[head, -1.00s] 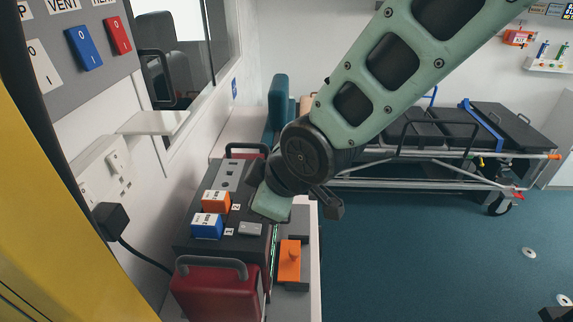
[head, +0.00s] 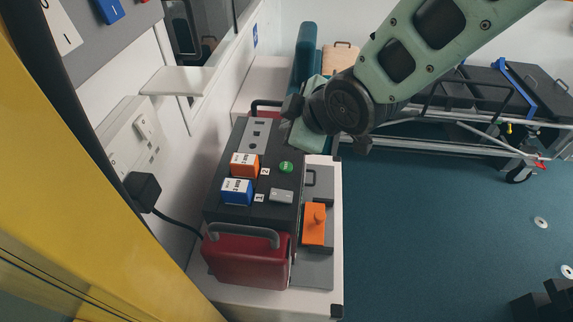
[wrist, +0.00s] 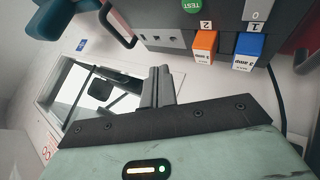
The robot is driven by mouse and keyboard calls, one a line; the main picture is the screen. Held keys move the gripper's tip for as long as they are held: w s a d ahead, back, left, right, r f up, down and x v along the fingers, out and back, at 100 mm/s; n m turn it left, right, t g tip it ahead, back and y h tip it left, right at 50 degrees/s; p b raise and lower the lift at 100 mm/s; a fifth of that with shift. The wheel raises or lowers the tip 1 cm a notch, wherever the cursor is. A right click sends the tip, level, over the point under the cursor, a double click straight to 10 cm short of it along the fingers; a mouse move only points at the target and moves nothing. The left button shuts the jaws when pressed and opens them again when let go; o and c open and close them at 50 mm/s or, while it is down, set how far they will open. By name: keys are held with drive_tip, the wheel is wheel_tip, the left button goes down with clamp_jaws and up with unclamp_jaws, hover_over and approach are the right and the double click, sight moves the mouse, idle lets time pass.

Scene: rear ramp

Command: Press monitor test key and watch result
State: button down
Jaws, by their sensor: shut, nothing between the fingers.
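The monitor is a dark box (head: 255,205) with red ends on a white counter. Its green round test key (head: 286,168) is on the top face, uncovered; it also shows at the top edge of the wrist view (wrist: 192,5), marked TEST. My gripper shows its closed fingers in the wrist view (wrist: 158,85), empty and apart from the key. In the head view the gripper's pale green body (head: 304,136) is just beyond the key, over the monitor's far end; its fingertips are hidden there. No result display can be read from here.
Orange (head: 244,164) and blue (head: 237,190) labelled blocks and a grey rocker (head: 281,195) sit on the monitor's top. An orange knobbed block (head: 314,224) is beside it. A black plug (head: 143,188) with cable is at left.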

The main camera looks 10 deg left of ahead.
sight(290, 169)
wheel_tip(290, 169, down, 8)
drive_tip(key=b, duration=0.5)
drive_tip(key=shift+f+b, duration=0.15)
drive_tip(key=shift+b, duration=0.25)
idle(1.5)
drive_tip(key=shift+f+b, duration=0.4)
drive_tip(key=shift+b, duration=0.05)
drive_tip(key=shift+f+b, duration=0.35)
drive_tip(key=shift+f, duration=0.05)
idle(0.5)
drive_tip(key=shift+r, duration=0.1)
drive_tip(key=shift+r+p, duration=0.5)
drive_tip(key=shift+r, duration=0.2)
drive_tip(key=shift+r+p, duration=1.75)
drive_tip(key=shift+r, duration=0.85)
